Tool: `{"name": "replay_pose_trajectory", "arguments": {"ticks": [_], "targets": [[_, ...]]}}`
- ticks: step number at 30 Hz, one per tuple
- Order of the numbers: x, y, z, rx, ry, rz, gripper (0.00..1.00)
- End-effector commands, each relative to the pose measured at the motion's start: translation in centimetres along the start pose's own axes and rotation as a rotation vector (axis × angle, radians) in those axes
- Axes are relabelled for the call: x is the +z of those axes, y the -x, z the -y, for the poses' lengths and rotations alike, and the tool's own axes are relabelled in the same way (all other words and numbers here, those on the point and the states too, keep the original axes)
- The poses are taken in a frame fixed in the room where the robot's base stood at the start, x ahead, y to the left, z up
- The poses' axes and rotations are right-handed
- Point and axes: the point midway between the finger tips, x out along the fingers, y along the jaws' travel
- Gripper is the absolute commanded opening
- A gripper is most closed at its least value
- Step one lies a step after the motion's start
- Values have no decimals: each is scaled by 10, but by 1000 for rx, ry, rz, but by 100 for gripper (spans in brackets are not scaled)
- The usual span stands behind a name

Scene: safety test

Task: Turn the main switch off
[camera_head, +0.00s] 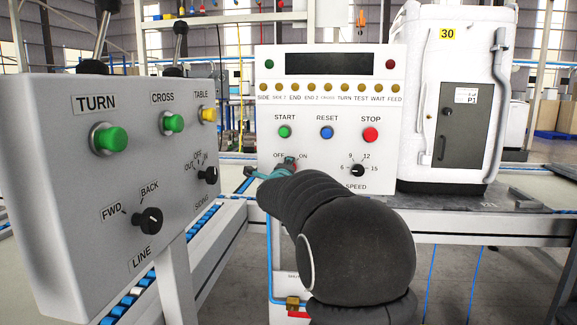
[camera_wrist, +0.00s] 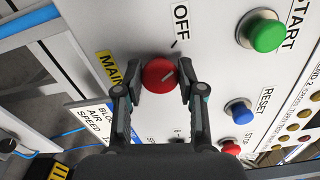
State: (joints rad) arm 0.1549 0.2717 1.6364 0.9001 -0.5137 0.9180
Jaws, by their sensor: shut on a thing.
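The main switch is a round red knob (camera_wrist: 160,75) on the white panel, beside a yellow MAIN label (camera_wrist: 108,64). My gripper (camera_wrist: 157,90) has one finger on each side of the knob and is shut on it. The knob's pale mark points up and right in the wrist view, leaning to the OFF side but not straight at the OFF tick. The OFF label (camera_wrist: 181,24) is above the knob there; ON is hidden. In the head view my gripper (camera_head: 287,166) is at the switch below the OFF and ON labels (camera_head: 303,155), covering most of it.
The green START (camera_head: 284,131), blue RESET (camera_head: 327,132) and red STOP (camera_head: 370,134) buttons are just above the switch. The black SPEED knob (camera_head: 357,170) is to its right. A grey control box (camera_head: 75,165) with levers stands close on the left.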

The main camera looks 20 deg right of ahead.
Motion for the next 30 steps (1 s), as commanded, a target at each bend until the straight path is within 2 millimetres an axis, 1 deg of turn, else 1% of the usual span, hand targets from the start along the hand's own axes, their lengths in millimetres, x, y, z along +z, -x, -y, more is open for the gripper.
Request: {"name": "replay_pose_trajectory", "arguments": {"ticks": [6, 12, 28, 29, 30], "targets": [[1, 0, 1, 1, 117, 1, 4], [0, 0, 0, 1, 174, 1, 4], [0, 0, -1, 0, 196, 1, 4], [0, 0, -1, 0, 196, 1, 44], [0, 0, -1, 0, 196, 1, 54]]}}
